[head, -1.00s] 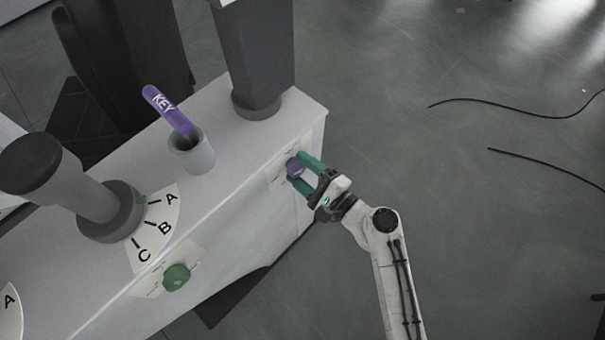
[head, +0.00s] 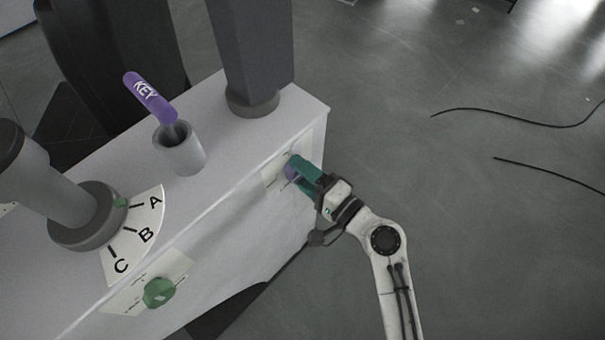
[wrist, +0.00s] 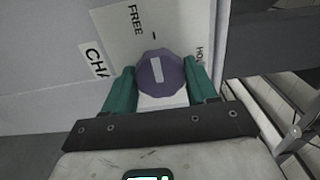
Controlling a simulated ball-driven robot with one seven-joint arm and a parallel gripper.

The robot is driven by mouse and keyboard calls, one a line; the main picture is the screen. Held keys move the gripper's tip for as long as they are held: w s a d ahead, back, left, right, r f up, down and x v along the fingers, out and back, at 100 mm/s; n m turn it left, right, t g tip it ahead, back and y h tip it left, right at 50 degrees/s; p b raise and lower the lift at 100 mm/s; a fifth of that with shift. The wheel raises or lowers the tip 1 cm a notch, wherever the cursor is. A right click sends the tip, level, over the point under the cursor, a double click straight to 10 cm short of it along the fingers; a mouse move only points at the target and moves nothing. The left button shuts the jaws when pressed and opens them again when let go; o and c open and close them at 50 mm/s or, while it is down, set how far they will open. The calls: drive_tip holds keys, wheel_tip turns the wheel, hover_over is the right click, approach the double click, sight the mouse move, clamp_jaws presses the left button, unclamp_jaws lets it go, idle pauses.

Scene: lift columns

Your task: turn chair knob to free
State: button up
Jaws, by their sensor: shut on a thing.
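The purple chair knob (wrist: 160,72) is round with a white bar on its face, set on a pale plate (wrist: 113,27). The word FREE shows on the plate above the knob, and a partly hidden word starting "HO" is at right. The bar runs nearly upright in the wrist view, roughly towards a short dark tick near FREE. My gripper (wrist: 160,88) has its teal fingers on both sides of the knob, shut on it. In the head view my gripper (head: 299,171) reaches the right end of the white cabinet's front, and its fingers mostly hide the knob (head: 290,173).
The white cabinet (head: 230,215) carries a purple KEY tag (head: 150,97) in a grey cup (head: 179,152), a grey column (head: 250,50), and a dial marked A, B, C (head: 140,235). A green knob (head: 159,292) is on the front. Cables lie on the open floor at right.

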drive_tip(key=shift+f, duration=0.1)
idle(0.3)
drive_tip(key=o, duration=1)
drive_tip(key=shift+o, duration=0.2)
drive_tip(key=v, duration=1.1)
drive_tip(key=shift+b, duration=0.45)
drive_tip(key=s+d+f+n+g+h+p, duration=0.1)
drive_tip(key=s+d+n+g+h+p, duration=0.6)
drive_tip(key=s+d, duration=1.3)
drive_tip(key=d+g+h+p, duration=0.1)
drive_tip(key=d+g+h, duration=0.1)
drive_tip(key=h, duration=0.5)
drive_tip(key=shift+f+g+p, duration=0.3)
drive_tip(key=shift+f+g, duration=0.1)
drive_tip(key=shift+g, duration=0.1)
drive_tip(key=shift+w, duration=0.1)
drive_tip(key=shift+c, duration=0.4)
